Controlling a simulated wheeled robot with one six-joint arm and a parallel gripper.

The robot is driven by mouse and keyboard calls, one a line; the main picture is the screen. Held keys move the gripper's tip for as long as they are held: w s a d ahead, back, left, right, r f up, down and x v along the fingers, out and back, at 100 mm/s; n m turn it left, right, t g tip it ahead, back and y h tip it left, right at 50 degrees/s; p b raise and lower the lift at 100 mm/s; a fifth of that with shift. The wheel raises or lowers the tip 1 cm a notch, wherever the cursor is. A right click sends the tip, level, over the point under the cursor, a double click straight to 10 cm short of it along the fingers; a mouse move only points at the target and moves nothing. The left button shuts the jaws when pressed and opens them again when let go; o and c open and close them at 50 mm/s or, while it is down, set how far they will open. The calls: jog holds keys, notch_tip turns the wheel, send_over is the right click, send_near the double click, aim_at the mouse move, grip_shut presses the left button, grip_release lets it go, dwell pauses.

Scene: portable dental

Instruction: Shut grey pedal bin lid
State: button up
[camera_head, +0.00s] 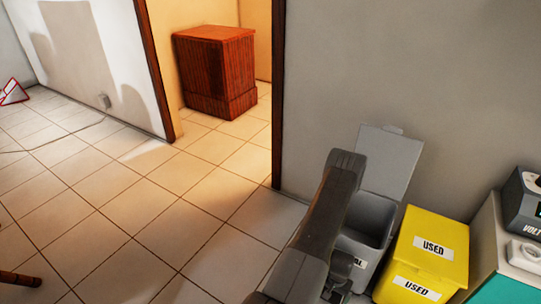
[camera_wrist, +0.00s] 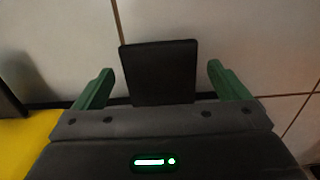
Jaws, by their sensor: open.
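The grey pedal bin (camera_head: 379,218) stands on the floor against the wall in the head view. Its lid (camera_head: 390,158) is open, standing up and leaning back near the wall. The bin's open mouth shows, but my dark arm crosses in front and hides its left side and part of its label. My gripper (camera_wrist: 159,68) shows in the wrist view with its two green fingers wide apart. A dark flat panel stands between them, and I cannot tell what it is. The gripper's fingers are not clearly visible in the head view.
A yellow bin (camera_head: 433,246) marked USED stands close on the grey bin's right. A teal-sided cabinet (camera_head: 511,285) with a dark device (camera_head: 527,204) is further right. A wooden cabinet (camera_head: 215,75) stands beyond the doorway. The tiled floor (camera_head: 150,225) at left is mostly clear.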

aim_at(333, 295)
notch_tip(333, 295, up, 14)
jog(key=p, duration=0.6)
jog(key=shift+d+f+p, duration=0.2)
jog(key=shift+d+p, duration=0.1)
jog(key=shift+p, duration=0.1)
jog(key=shift+a+f+p, duration=0.25)
jog(key=shift+p, duration=0.05)
notch_tip(333, 295, down, 11)
jog(key=b, duration=0.5)
jog(key=shift+r, duration=0.1)
jog(key=shift+a, duration=0.1)
